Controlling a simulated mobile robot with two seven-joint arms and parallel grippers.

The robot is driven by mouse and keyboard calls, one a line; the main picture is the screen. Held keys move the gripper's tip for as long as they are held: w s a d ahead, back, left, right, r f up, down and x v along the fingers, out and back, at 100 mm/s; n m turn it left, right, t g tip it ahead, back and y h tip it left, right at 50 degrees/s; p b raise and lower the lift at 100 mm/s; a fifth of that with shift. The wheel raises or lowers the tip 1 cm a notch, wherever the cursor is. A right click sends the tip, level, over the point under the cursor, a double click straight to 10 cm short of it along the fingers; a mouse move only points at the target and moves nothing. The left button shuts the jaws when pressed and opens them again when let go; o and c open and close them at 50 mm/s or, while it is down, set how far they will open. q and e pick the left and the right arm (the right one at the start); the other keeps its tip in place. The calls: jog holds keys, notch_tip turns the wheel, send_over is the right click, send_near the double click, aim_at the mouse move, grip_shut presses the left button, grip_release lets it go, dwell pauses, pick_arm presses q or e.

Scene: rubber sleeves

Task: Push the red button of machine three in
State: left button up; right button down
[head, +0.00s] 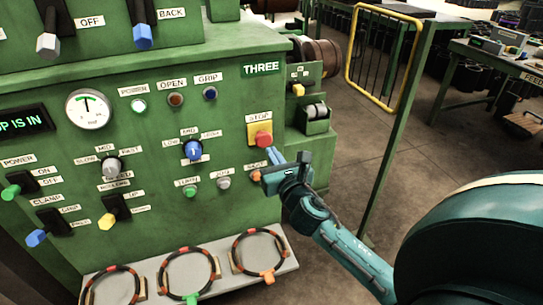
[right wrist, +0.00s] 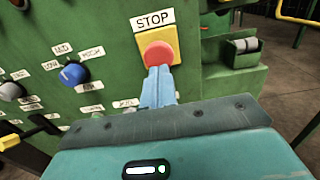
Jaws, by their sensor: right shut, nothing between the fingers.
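The green machine labelled THREE (head: 225,110) fills the left and middle of the head view. Its red button (head: 263,139) sits on a yellow plate under a STOP label. In the right wrist view the red button (right wrist: 158,56) is straight in front of the fingers. My right gripper (head: 271,154) is shut and empty, its fingertips at the lower edge of the button. In the right wrist view the fingertips (right wrist: 158,70) overlap the button's lower part; whether they touch it I cannot tell. My left gripper is not in view.
A blue knob (head: 193,150) and small push buttons lie left of the STOP plate. A yellow-framed green stand (head: 384,60) is at the right. Floor between the machine and stand is clear.

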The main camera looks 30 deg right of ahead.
jog(key=v, duration=1)
jog(key=shift+s+b, duration=0.2)
jog(key=shift+b, duration=0.25)
